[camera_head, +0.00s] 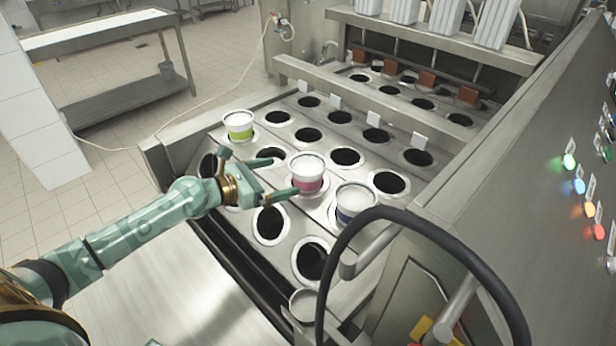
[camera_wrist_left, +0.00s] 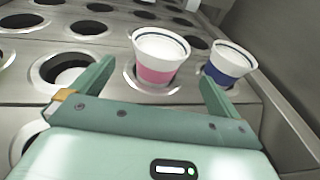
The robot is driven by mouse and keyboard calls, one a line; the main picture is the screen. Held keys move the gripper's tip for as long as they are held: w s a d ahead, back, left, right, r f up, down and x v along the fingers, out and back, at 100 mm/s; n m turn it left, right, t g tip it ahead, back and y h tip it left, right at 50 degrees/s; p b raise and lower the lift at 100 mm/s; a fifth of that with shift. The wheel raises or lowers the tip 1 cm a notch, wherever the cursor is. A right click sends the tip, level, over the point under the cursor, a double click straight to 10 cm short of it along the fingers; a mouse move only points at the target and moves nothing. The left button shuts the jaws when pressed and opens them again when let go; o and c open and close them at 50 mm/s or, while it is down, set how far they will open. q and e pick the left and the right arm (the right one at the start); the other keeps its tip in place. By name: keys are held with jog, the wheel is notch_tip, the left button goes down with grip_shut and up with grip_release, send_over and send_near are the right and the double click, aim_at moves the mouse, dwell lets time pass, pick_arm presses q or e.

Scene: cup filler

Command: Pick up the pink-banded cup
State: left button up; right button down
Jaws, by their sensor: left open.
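The pink-banded cup (camera_head: 308,170) is white with a pink lower band and stands upright in a hole of the metal plate. In the left wrist view the pink-banded cup (camera_wrist_left: 158,57) shows beyond and between the finger tips. My left gripper (camera_head: 283,177) is open and empty, just left of the cup, its fingers pointing toward it. My right gripper is not in view.
A blue-banded cup (camera_head: 354,201) stands close to the right of the pink one. A green-banded cup (camera_head: 238,126) stands at the back left. The plate has rows of empty holes. A black curved hose (camera_head: 420,222) and a control panel (camera_head: 530,170) stand at the right.

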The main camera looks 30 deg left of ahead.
aim_at(293, 173)
pick_arm(q)
jog(key=x, duration=0.5)
jog(key=b+x, duration=0.1)
jog(key=x, duration=0.2)
jog(key=shift+a+f, duration=0.1)
jog(key=shift+f, duration=0.15)
jog(key=shift+s, duration=0.1)
jog(key=shift+r, duration=0.1)
jog(key=c, duration=1.3)
